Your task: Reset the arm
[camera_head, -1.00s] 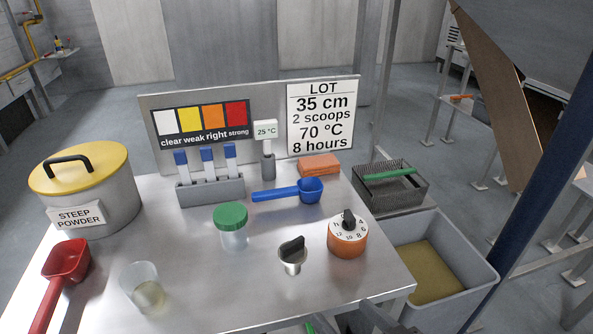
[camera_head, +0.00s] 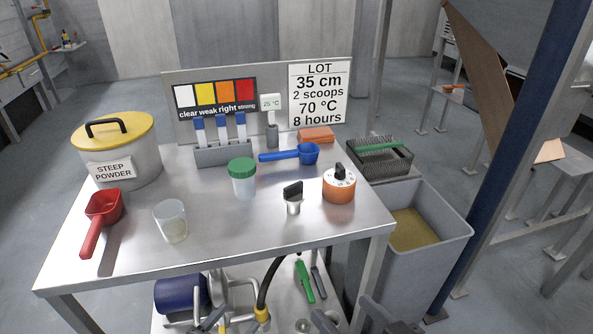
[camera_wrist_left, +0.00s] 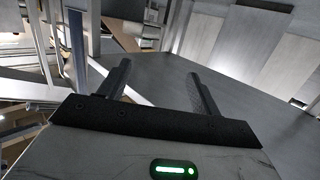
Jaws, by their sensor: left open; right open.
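My left gripper (camera_head: 226,322) shows only in part at the bottom edge of the head view, low in front of the steel table (camera_head: 240,262). In the left wrist view my left gripper (camera_wrist_left: 159,69) has its two dark fingers well apart with nothing between them. My right gripper (camera_head: 350,322) shows at the bottom edge, to the right of the left one, with its fingers apart and no object seen between them. Both are below the tabletop and clear of the objects on it. Most of both arms is out of view.
A grey bin (camera_head: 440,255) stands right. A blue motor (camera_head: 181,294) sits below.

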